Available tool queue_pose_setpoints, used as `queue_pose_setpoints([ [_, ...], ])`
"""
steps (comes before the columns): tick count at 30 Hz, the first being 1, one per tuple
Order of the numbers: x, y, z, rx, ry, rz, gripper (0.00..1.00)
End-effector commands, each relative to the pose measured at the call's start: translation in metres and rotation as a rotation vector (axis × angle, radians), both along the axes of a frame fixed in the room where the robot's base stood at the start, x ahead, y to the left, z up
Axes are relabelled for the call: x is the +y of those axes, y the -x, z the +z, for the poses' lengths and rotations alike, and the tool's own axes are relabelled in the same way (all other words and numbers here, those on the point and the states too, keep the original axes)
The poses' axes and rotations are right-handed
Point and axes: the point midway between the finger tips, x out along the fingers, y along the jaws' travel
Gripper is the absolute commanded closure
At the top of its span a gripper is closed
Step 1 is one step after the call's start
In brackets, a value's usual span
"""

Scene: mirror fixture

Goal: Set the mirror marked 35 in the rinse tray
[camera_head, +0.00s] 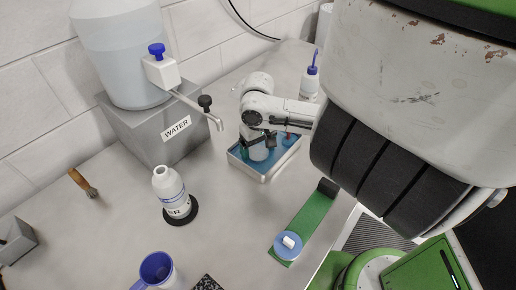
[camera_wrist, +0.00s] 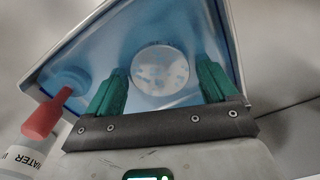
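My gripper (camera_head: 251,152) points down into the rinse tray (camera_head: 263,177), a shallow metal tray with a blue inside. In the wrist view, its two green fingers (camera_wrist: 160,84) stand apart. A round, pale, mottled mirror disc (camera_wrist: 160,70) shows between and beyond the fingertips, with a small gap on each side. It appears to be in the tray (camera_wrist: 138,16); its exact height is hard to tell. No number can be read on it.
A water tank with a spout (camera_head: 218,123) is behind left. A blue disc with a white block (camera_head: 289,243) sits on a green strip. A white bottle (camera_head: 171,192) and blue mug (camera_head: 157,270) stand left.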

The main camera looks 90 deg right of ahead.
Motion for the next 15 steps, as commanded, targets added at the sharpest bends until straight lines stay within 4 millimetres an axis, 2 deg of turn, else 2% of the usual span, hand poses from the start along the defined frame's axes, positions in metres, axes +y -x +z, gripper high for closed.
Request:
queue_pose_setpoints([
  [3,0.000,0.000,0.000,0.000,0.000,0.000,0.05],
  [10,0.000,0.000,0.002,0.000,0.000,0.000,0.05],
  [15,-0.001,-0.001,0.017,-0.002,0.002,0.001,0.05],
])
